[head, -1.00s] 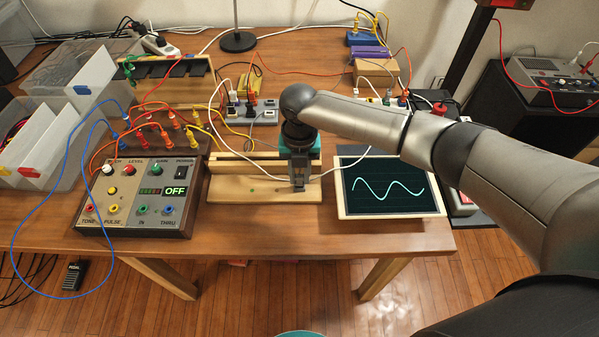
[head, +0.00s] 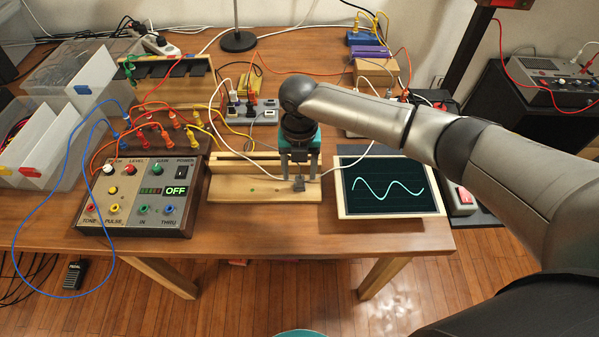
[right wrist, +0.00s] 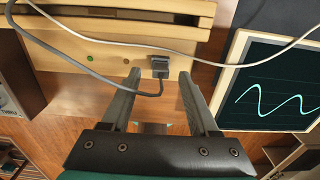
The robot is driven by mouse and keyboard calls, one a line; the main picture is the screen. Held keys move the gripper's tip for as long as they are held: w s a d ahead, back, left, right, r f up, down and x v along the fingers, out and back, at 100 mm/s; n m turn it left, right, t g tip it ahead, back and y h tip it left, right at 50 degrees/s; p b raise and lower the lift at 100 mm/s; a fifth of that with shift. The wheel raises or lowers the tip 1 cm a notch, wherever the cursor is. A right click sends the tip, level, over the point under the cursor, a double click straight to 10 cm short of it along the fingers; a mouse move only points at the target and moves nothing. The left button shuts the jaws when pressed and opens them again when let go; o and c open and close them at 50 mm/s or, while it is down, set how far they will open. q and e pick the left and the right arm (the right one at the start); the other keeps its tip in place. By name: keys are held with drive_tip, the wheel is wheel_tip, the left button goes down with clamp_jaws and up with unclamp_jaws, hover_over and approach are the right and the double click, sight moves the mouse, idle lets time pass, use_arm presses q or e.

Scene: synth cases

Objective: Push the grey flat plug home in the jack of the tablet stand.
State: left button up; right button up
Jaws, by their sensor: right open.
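The tablet stand (head: 232,189) is a pale wooden block with a slotted back rail, on the table's front part. The grey flat plug (head: 299,185) sits at the right part of the stand's lower ledge; in the right wrist view the plug (right wrist: 160,67) is at the ledge, its grey cable looping left. I cannot tell whether it is fully seated, as the jack is hidden. My right gripper (head: 299,170) is open and empty just above the plug; in the right wrist view its fingers (right wrist: 159,84) stand apart on either side, clear of it. My left gripper is not in view.
A tablet (head: 390,188) showing a green wave lies right of the stand. A control box (head: 140,195) with knobs and coloured leads stands left. A power strip (head: 263,112) is behind. A white cable crosses the stand's rail. The table's front edge is close.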

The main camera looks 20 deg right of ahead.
sight(300, 177)
wheel_tip(300, 177, up, 13)
drive_tip(key=p, duration=0.2)
drive_tip(key=shift+p, duration=0.35)
